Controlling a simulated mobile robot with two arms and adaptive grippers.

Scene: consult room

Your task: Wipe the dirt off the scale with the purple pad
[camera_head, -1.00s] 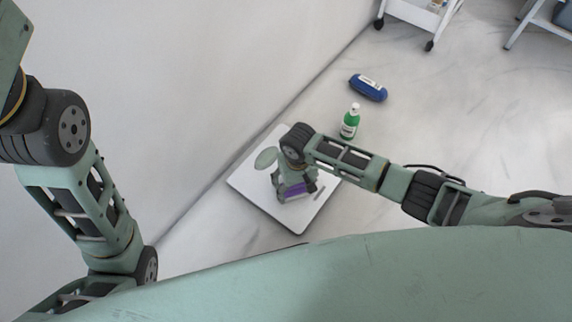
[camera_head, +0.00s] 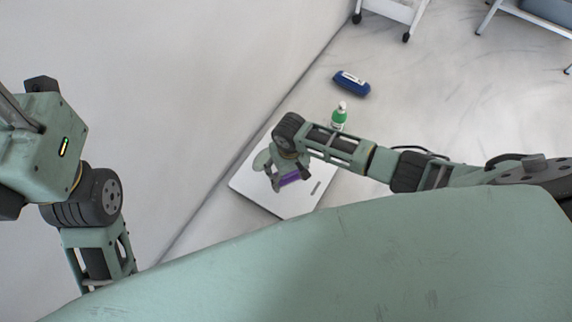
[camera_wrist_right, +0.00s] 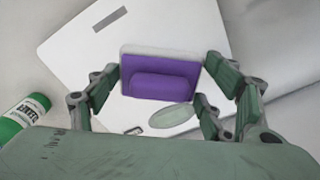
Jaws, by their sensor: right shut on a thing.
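The white, flat scale (camera_head: 250,187) lies on the floor by the wall, with a dark display strip. It also fills much of the right wrist view (camera_wrist_right: 75,50). A grey-green oval patch of dirt (camera_head: 262,160) is on the scale, and in the wrist view the dirt (camera_wrist_right: 172,118) is partly bordered by the pad and fingers. My right gripper (camera_head: 286,174) is over the scale, shut on the purple pad (camera_head: 289,180). In the wrist view the purple pad (camera_wrist_right: 160,80) sits between the fingers, beside the dirt. I cannot tell whether it touches the scale. My left gripper's fingers are not visible.
A green and white bottle (camera_head: 339,117) stands just beyond the scale; it also shows in the wrist view (camera_wrist_right: 22,118). A blue case (camera_head: 351,83) lies farther back. The wall (camera_head: 190,80) runs along the left. A white wheeled cart (camera_head: 395,12) stands at the back.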

